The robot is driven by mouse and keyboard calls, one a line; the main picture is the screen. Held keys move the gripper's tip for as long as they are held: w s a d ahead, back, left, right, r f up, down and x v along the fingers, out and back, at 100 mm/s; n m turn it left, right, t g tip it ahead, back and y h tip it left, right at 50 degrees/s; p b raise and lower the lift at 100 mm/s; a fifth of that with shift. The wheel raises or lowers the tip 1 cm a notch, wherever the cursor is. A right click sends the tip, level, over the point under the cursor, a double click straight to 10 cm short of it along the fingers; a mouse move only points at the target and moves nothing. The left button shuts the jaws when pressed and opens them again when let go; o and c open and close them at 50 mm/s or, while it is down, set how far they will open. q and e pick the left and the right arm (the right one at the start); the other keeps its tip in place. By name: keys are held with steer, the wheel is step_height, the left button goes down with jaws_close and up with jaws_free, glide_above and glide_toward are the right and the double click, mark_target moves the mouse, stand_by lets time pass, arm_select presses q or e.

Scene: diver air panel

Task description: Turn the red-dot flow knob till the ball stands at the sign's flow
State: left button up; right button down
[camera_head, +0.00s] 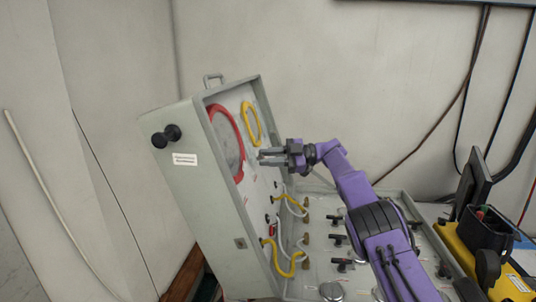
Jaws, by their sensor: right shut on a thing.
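The air panel (258,190) is the upright face inside an open grey case, seen at a steep slant. My right gripper (266,155) is at this face, just right of the large red-rimmed gauge (240,150). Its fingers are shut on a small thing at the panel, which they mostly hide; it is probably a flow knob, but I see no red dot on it. The flow tube, its ball and the sign's figure cannot be made out from this angle. My left gripper is not in view.
The case's lower half (315,273) holds several black-handled valves. A yellow box (490,262) stands at the right.

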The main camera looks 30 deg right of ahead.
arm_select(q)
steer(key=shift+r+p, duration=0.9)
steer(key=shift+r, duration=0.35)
arm_select(e)
steer(key=shift+d+n+g, duration=0.1)
steer(key=shift+n+g, duration=0.2)
steer(key=shift+n, duration=0.4)
steer(key=shift+f, duration=0.1)
steer(key=c, duration=1)
jaws_free()
steer(key=shift+o, duration=0.2)
